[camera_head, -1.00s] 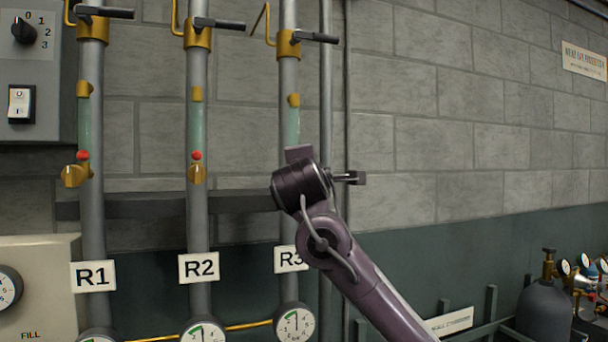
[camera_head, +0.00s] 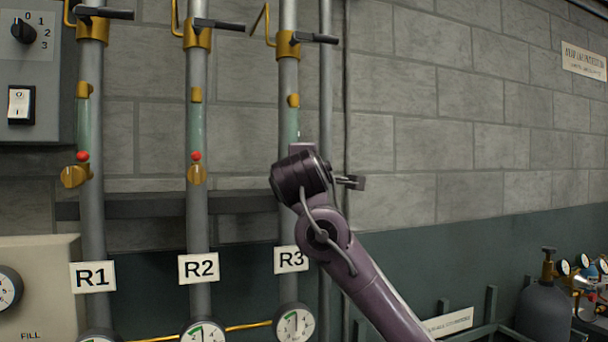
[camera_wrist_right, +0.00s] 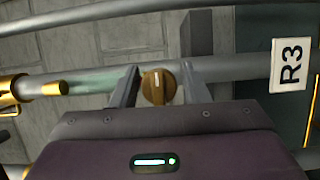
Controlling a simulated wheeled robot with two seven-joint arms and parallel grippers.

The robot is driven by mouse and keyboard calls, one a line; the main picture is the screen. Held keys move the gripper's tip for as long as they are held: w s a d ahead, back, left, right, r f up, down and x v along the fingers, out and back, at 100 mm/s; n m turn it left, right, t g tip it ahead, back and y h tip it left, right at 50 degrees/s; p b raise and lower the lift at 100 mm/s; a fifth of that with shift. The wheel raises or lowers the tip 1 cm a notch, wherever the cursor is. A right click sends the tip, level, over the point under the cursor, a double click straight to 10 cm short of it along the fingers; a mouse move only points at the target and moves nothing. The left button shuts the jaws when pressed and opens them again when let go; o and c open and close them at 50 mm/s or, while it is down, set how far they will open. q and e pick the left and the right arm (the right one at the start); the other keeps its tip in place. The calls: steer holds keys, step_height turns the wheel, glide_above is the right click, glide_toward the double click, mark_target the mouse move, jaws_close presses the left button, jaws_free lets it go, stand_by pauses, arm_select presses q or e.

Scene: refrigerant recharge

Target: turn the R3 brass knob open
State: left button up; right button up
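The R3 brass knob (camera_wrist_right: 158,88) shows in the right wrist view, with a pale mark on its face. My right gripper (camera_wrist_right: 160,76) is open, with one finger on each side of the knob. Narrow gaps seem to show beside the knob; I cannot tell whether a finger touches it. In the head view my right wrist hides this knob on the R3 pipe (camera_head: 289,225). The R3 label (camera_head: 291,259) is below the wrist, and it also shows in the right wrist view (camera_wrist_right: 290,65). My left gripper is not in view.
The R1 knob (camera_head: 75,176) and R2 knob (camera_head: 197,174) sit on pipes to the left, each with a red ball above. A pressure gauge (camera_head: 295,323) is low on R3. A grey cylinder (camera_head: 545,310) stands at the lower right.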

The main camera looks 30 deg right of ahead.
steer(key=shift+o, duration=0.9)
steer(key=b+v, duration=0.3)
steer(key=v, duration=0.4)
steer(key=shift+s+a, duration=0.25)
steer(key=shift+s, duration=0.05)
